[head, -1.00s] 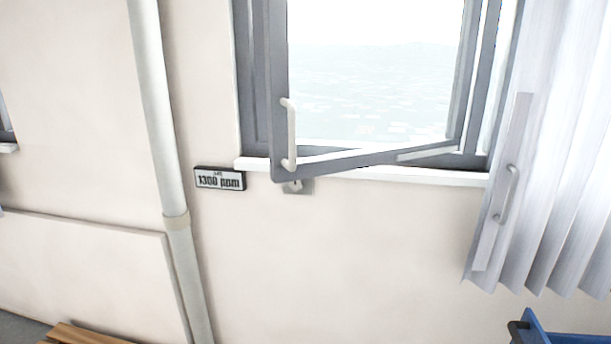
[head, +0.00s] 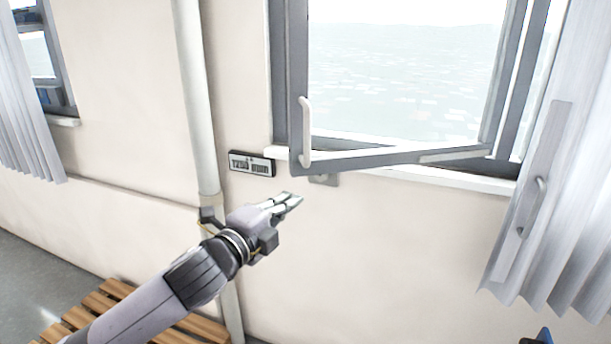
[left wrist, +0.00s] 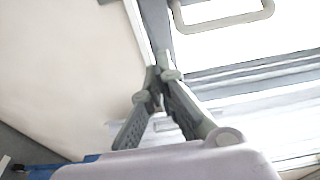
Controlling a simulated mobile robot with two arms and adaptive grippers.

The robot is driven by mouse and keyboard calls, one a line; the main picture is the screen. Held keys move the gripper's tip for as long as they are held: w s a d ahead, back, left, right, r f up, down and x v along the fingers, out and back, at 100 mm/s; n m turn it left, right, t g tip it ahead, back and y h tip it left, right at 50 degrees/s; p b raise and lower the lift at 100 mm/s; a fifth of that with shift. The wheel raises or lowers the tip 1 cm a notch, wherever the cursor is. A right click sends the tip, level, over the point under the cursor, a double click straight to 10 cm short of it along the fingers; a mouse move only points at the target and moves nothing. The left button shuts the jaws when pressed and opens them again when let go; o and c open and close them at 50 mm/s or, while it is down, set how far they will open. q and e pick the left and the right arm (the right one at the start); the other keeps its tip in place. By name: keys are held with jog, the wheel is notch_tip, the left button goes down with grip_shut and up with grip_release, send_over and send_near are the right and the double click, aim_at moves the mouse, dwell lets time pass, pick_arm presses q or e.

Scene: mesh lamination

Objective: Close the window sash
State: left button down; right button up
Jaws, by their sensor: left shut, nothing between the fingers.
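The window sash (head: 390,157) has a grey frame and stands swung out from the wall into the room, with its hinge side at the right. Its pale handle (head: 304,132) is on the free left edge. My left gripper (head: 291,199) is shut and empty, below and slightly left of the handle, not touching it in the head view. In the left wrist view the shut fingertips (left wrist: 163,72) point up toward the grey frame, and the handle (left wrist: 222,18) shows above them. My right gripper is not in view.
A white pipe (head: 193,100) runs down the wall at left. A pale curtain with a handled bar (head: 535,205) hangs at right. A wooden slatted bench (head: 118,290) is low at left.

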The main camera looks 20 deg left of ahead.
pick_arm(q)
jog(key=w+p, duration=0.1)
jog(key=w, duration=0.4)
jog(key=w+p, duration=0.2)
jog(key=w, duration=0.3)
jog(key=shift+w+a+p, duration=0.2)
jog(key=shift+w+p, duration=0.1)
jog(key=shift+w, duration=0.2)
